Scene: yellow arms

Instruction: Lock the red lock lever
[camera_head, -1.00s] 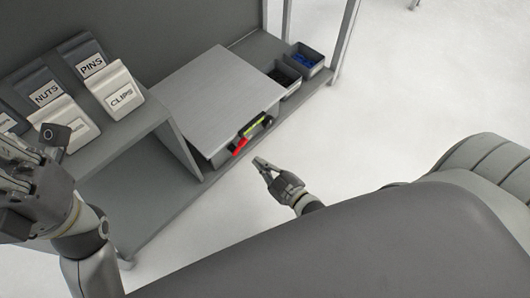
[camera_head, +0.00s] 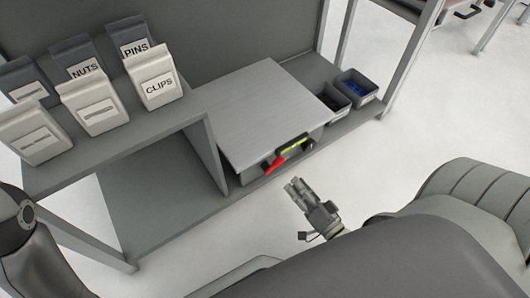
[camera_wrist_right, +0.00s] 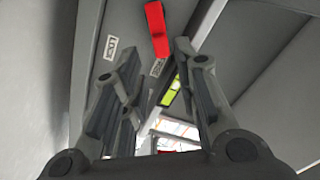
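The red lock lever (camera_head: 275,165) sits on the front of a grey box with a flat lid (camera_head: 265,105). A yellow-green piece (camera_head: 294,145) and dark handle are beside it. My right gripper (camera_head: 296,186) is in front of the box, just below and right of the lever, apart from it. In the right wrist view the red lever (camera_wrist_right: 156,29) shows beyond the fingertips (camera_wrist_right: 158,52), which stand apart with nothing between them. Two small white labels (camera_wrist_right: 111,47) flank the lever. My left gripper is out of view; only its arm shows at the left edge.
Labelled bins (camera_head: 155,80) stand on a raised shelf (camera_head: 110,145) left of the box. Two small dark bins (camera_head: 357,87), one holding blue pieces, stand to its right. The lower shelf edge runs below the box. The pale floor in front is open.

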